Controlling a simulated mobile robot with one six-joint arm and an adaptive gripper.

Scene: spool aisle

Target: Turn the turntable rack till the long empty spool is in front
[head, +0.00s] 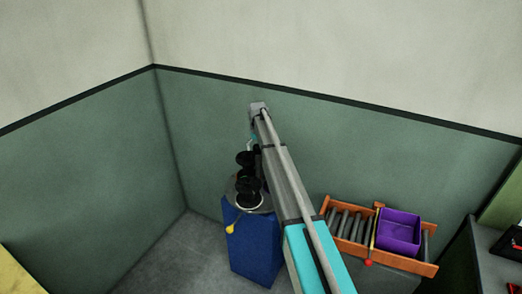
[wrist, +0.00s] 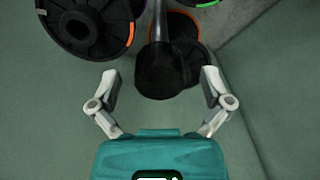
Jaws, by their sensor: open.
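The turntable rack (head: 266,204) stands on a blue cabinet (head: 254,246), with black spools (head: 246,186) on it; my arm hides its right part. In the wrist view a black spool with an orange mark (wrist: 84,28) is at upper left. A dark post with a thick round black end (wrist: 158,72) lies between my fingertips in the picture; I cannot tell whether they touch it. Behind it is another dark spool with a reddish rim (wrist: 190,32). I cannot tell which spool is the long empty one. My gripper (wrist: 160,84) is open and holds nothing.
To the right, an orange roller frame (head: 345,224) carries a purple bin (head: 399,232), with a red knob (head: 368,263) in front. Green walls close in behind; grey floor (head: 180,255) is clear at left.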

